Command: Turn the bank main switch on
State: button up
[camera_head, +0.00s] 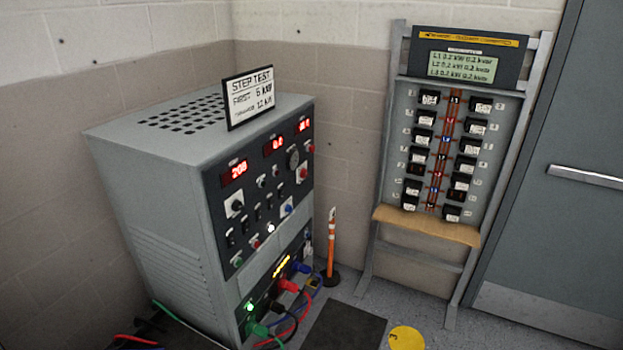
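The load bank is a grey cabinet (160,215) standing at left centre, its dark control panel (262,190) facing right. The panel carries three lit red displays, the left one (235,172) reading about 208. Below are a black rotary knob on a white plate (235,206), a red knob on a white plate (302,174), a blue knob (288,210), and several small black toggles (257,211). A white lamp (270,228) is lit. The labels are too small to read, so I cannot tell which control is the main switch or its position. My gripper is not in view.
A step test sign (249,98) stands on the cabinet. Coloured cables (289,286) plug in low on its front and trail on the floor. An orange post (332,245) stands between it and a breaker rack (440,150). A grey door (570,190) is at right.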

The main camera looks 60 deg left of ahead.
aim_at(302, 174)
jog(key=u, duration=0.1)
jog(key=i, duration=1.75)
jog(key=z, duration=4.95)
jog(key=i, duration=0.15)
jog(key=z, duration=3.6)
jog(key=i, duration=2)
jog(key=u, duration=0.05)
